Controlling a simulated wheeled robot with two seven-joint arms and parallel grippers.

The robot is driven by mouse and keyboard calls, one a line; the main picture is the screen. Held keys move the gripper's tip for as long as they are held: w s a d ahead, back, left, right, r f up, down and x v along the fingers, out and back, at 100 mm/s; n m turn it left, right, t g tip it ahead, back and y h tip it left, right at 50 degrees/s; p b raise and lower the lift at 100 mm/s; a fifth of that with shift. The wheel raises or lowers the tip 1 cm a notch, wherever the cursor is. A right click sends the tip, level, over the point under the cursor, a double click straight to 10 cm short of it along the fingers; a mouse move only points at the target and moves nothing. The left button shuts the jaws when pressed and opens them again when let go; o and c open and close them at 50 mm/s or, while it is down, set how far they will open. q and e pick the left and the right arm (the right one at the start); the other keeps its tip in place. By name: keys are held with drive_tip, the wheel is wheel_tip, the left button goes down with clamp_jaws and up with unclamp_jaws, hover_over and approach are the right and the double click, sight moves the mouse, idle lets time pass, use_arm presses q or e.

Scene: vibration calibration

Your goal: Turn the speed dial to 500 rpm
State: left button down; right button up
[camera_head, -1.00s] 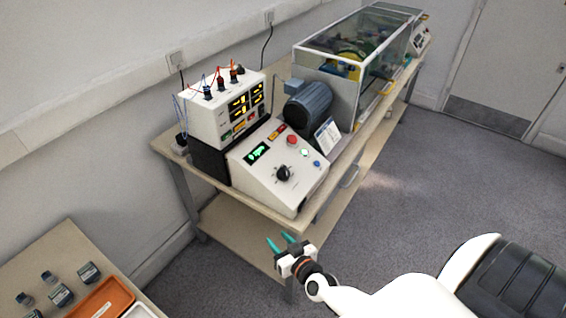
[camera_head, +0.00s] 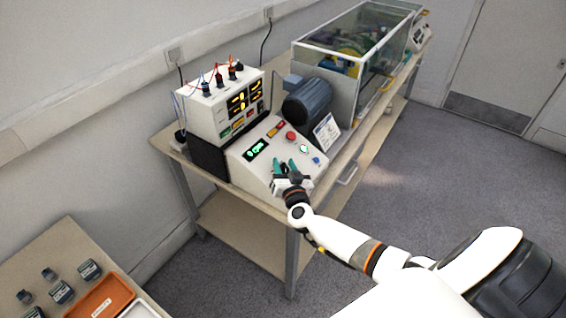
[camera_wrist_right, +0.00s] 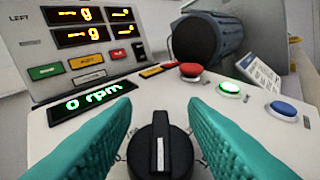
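The speed dial (camera_wrist_right: 160,152) is a black knob with a white pointer line, on the sloped white control panel (camera_head: 262,173). In the right wrist view its pointer stands about straight up. The green display (camera_wrist_right: 92,102) above it reads 0 rpm. My right gripper (camera_head: 284,166) is over the panel at the dial, which it mostly hides in the head view. Its teal fingers are open, one on each side of the dial in the wrist view, with gaps between them and the knob. My left gripper is not in view.
A red button (camera_wrist_right: 191,70), a lit green button (camera_wrist_right: 230,88) and a blue button (camera_wrist_right: 284,109) sit on the panel to the dial's upper right. The meter box (camera_head: 209,118) stands behind; a motor (camera_head: 308,100) and clear enclosure (camera_head: 345,45) stand to the right.

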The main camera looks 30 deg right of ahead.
drive_tip(key=shift+x, duration=0.95)
clamp_jaws()
drive_tip(key=shift+s, duration=0.1)
drive_tip(key=shift+a+f, duration=0.1)
